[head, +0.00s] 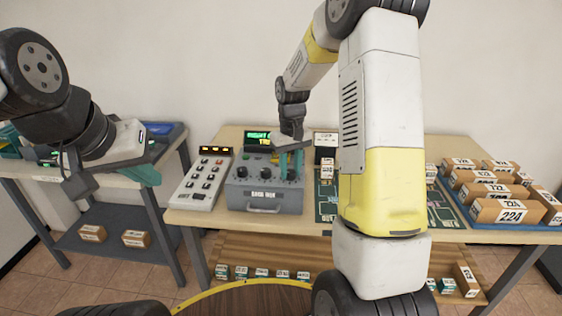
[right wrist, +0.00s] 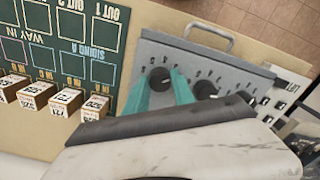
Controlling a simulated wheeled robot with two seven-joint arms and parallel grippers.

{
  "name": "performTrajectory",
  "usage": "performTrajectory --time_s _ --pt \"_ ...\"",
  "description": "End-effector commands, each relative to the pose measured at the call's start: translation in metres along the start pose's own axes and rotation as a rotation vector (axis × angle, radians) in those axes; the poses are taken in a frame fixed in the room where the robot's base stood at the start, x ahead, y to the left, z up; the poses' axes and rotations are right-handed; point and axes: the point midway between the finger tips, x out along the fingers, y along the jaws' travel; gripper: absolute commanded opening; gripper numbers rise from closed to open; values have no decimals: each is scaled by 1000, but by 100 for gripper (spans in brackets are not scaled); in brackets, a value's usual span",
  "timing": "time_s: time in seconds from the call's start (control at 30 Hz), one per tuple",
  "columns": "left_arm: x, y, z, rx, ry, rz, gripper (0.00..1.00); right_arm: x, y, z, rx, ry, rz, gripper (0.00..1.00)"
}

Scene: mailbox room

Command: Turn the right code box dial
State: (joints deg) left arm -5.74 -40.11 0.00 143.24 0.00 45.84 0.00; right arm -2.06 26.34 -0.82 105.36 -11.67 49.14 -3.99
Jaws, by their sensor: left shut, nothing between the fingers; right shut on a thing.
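The grey code box (head: 240,200) stands on the wooden table, with a row of three black dials on its sloped top and a handle on its front. My right gripper (head: 291,163) reaches down from above at the right dial (head: 293,175). In the right wrist view, the teal fingers (right wrist: 163,80) stand on either side of that dial (right wrist: 158,84) and are shut on it. The middle dial (right wrist: 206,89) and left dial (right wrist: 246,103) are free. My left gripper (head: 151,176) is shut and empty, left of the box over the side table.
A white keypad unit (head: 203,180) stands close left of the code box. A green-lit display (head: 257,139) is behind it. A dark green board (head: 327,205) lies to the right. Numbered boxes (head: 510,210) fill a tray at far right.

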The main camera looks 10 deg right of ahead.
Motion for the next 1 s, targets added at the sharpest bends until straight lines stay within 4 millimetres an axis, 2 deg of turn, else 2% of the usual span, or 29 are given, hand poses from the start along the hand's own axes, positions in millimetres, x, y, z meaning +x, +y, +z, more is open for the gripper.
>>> performTrajectory --time_s 0.4,0.9,0.93,1.0 --pt "0 0 0 0 0 0 0 -1 0 -1 -174 2 1 0" --pt "0 0 0 0 0 0 0 -1 0 -1 -191 3 1 0" --pt "0 0 0 0 0 0 0 -1 0 -1 -191 3 1 36" --pt "0 0 0 0 0 0 0 -1 0 -1 -191 3 1 50"
